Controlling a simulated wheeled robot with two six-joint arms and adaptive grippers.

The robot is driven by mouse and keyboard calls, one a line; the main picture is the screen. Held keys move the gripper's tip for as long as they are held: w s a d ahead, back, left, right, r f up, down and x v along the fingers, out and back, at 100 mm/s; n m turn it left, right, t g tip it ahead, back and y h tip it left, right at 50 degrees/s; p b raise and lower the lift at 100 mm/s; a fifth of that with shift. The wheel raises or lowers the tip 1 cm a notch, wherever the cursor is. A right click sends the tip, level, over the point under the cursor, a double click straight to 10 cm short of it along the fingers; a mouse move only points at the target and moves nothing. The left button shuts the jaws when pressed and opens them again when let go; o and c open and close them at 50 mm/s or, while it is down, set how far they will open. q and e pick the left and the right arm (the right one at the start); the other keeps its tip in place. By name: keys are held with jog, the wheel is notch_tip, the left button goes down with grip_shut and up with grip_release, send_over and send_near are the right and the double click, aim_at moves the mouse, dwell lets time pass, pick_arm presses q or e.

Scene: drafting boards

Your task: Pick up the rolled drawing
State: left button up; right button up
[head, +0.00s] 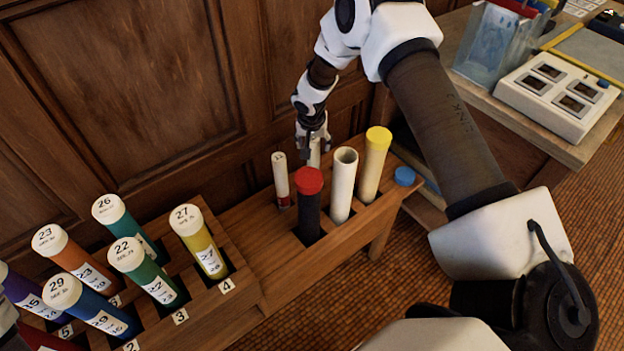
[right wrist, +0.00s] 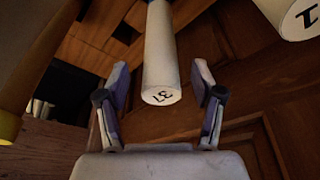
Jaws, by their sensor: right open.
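A white rolled drawing (head: 314,155) stands in the back row of the wooden rack (head: 274,255), partly hidden by my right gripper (head: 313,150). In the right wrist view the white roll (right wrist: 161,50), its end marked 37, lies between the two spread fingers of the right gripper (right wrist: 162,88). The fingers show a gap on both sides of the roll and do not appear to touch it.
Beside the roll stand a cream roll (head: 281,178), a red-capped black tube (head: 308,205), an open white tube (head: 343,185) and a yellow-capped tube (head: 373,165). Several numbered tubes fill the left rack part. A wood panel wall (head: 130,80) stands close behind.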

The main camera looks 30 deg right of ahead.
jog(key=x, duration=0.3)
jog(key=shift+w+f, duration=0.1)
jog(key=shift+f, duration=0.2)
jog(key=shift+r, duration=0.1)
jog(key=shift+c, duration=0.3)
grip_shut()
